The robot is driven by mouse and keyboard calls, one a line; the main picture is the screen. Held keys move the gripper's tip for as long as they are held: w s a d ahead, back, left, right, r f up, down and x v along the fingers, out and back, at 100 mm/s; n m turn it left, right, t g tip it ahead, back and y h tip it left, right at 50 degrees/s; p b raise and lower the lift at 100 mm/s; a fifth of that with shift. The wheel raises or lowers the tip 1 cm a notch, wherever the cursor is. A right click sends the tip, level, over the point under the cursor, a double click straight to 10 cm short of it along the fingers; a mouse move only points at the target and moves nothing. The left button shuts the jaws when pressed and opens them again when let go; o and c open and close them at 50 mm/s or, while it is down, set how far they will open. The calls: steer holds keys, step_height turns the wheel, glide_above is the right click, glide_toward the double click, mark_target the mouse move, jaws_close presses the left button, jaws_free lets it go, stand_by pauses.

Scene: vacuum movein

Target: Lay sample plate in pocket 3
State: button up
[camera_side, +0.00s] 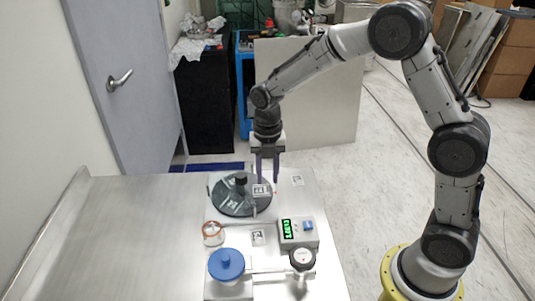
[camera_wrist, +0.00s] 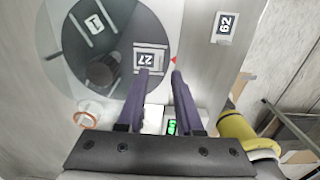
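The dark round disc (camera_side: 232,206) lies on the table with a black knob (camera_side: 241,179) on it; it also shows in the wrist view (camera_wrist: 125,20). A small pale plate with a dark label that looks like 27 (camera_wrist: 148,58) lies on the disc near its rim, beside white bars; it also shows in the side view (camera_side: 261,190). Another pocket marked 1 (camera_wrist: 95,23) lies farther left. I cannot read a pocket number under the plate. My gripper (camera_wrist: 160,72) points down over the disc's rim, its purple fingers apart with nothing visible between them.
A second labelled square (camera_wrist: 226,25) lies on the table right of the disc. Toward the front stand a box with a green display (camera_side: 298,232), a round gauge (camera_side: 302,259), a blue-capped part (camera_side: 226,264) and an orange ring (camera_side: 213,233). The table's left side is clear.

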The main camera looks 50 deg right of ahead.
mark_target(267, 186)
steer(key=s+r+m+t, duration=0.1)
steer(key=s+r+m, duration=0.2)
steer(key=r, duration=0.4)
steer(key=s+r+m, duration=0.3)
steer(key=r, duration=0.5)
steer(key=s+d+m+t, duration=0.2)
steer(key=s+m+t, duration=0.2)
steer(key=s+m, duration=1.5)
steer(key=shift+m+t, duration=0.3)
steer(key=shift+m, duration=0.7)
